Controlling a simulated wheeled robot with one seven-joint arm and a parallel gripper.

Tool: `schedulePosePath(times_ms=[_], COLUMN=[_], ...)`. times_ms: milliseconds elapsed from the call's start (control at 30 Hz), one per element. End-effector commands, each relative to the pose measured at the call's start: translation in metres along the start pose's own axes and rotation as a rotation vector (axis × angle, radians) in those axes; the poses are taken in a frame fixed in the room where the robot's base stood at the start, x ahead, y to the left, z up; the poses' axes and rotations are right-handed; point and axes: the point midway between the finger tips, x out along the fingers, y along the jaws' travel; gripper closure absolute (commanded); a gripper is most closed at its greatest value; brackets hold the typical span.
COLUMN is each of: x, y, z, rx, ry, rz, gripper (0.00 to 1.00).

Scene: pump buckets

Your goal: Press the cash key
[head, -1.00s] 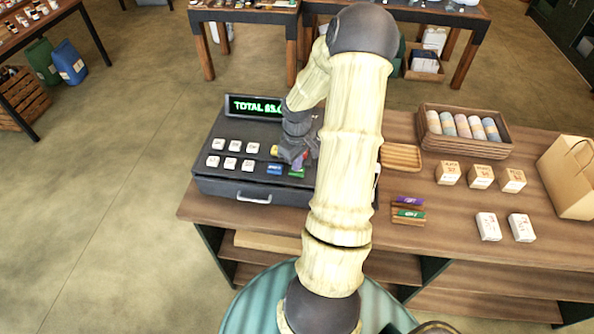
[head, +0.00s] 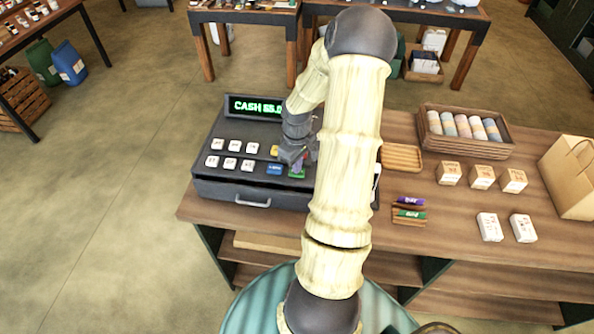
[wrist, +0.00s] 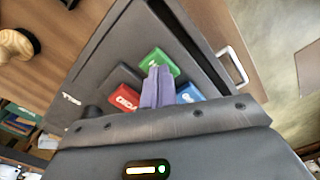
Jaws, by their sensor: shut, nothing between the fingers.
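The dark cash register (head: 222,178) stands at the left end of the wooden counter. Its display (head: 256,107) glows green and reads CASH with a figure that my arm partly hides. A green key (head: 297,174) sits at the register's front right, right of a blue key (head: 274,169). My gripper (head: 298,164) is shut and empty, with its fingertips down at the green key. In the wrist view the purple-grey fingertips (wrist: 160,70) overlap the green key (wrist: 157,55), hiding its label. The blue key (wrist: 190,92) and a red key (wrist: 122,98) lie either side of the fingers.
White keys (head: 230,153) and a yellow key are on the register's left and middle. Right of my arm are a small wooden tray (head: 401,157), a basket of rolls (head: 466,147), small boxes (head: 482,176) and a paper bag (head: 570,180).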

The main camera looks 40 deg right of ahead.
Motion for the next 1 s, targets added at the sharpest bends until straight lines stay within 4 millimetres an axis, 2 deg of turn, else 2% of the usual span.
schedulePosePath(times_ms=[167,1000], x=[-0.005,-0.060], y=[0.000,0.000], z=[0.000,0.000], rx=[0.000,-0.001], ry=[0.000,0.000], rz=[0.000,0.001], gripper=[1.00,1.00])
